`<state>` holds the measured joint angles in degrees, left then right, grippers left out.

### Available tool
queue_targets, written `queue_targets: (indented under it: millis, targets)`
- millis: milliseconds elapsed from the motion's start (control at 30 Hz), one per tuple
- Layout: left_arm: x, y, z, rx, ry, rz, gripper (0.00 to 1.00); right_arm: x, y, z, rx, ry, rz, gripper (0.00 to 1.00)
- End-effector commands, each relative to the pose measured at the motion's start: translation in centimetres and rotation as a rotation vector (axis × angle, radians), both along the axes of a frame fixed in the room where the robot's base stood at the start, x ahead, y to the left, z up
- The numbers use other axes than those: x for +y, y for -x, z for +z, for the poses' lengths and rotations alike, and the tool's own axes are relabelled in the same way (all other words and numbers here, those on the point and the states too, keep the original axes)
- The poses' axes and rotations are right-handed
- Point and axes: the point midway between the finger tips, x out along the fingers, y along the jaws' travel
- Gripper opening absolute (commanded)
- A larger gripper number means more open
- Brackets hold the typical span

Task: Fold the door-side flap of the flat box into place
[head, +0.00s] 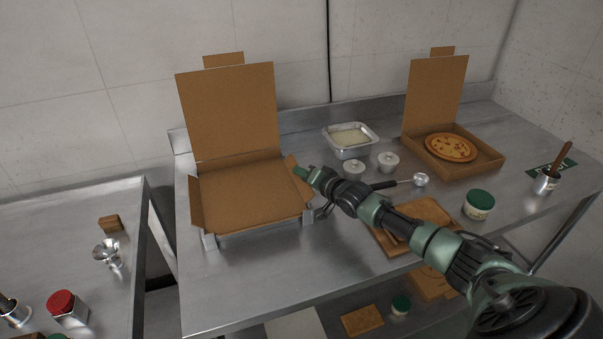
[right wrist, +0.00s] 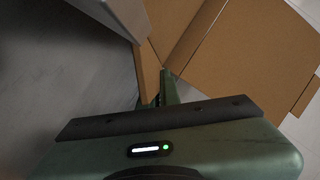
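The flat box (head: 250,190) lies on the steel table with its tall lid (head: 230,110) standing up at the back. Its left flap (head: 195,203) stands up along the left edge. Its right flap (head: 293,168) tilts outward at the right edge. No door shows, so I cannot tell which flap is the door-side one. My right gripper (head: 303,174) is at the right flap, on its outer side. In the right wrist view, a green finger (right wrist: 169,88) is beside a cardboard flap (right wrist: 149,72); its grip is unclear. My left gripper is out of view.
An open pizza box (head: 487,153) stands far right. The table front left is clear.

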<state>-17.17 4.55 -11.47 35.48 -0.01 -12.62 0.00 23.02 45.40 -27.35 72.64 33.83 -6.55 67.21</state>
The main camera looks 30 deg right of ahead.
Motion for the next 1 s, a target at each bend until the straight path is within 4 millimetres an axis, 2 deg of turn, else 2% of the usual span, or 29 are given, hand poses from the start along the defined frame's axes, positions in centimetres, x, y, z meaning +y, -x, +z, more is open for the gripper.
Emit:
queue_targets:
  millis: [167,367,700,1000]
  targets:
    - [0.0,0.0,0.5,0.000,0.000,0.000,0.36,0.1,0.0,0.1,0.006,0.017,0.000,0.00]
    - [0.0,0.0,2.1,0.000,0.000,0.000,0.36,0.3,0.0,0.6,0.025,0.093,0.000,0.00]
    - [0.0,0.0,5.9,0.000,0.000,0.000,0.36,1.2,-0.2,1.2,0.090,0.357,0.000,0.00]
    - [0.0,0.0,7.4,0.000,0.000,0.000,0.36,1.9,-0.4,1.3,0.147,0.602,0.000,0.00]
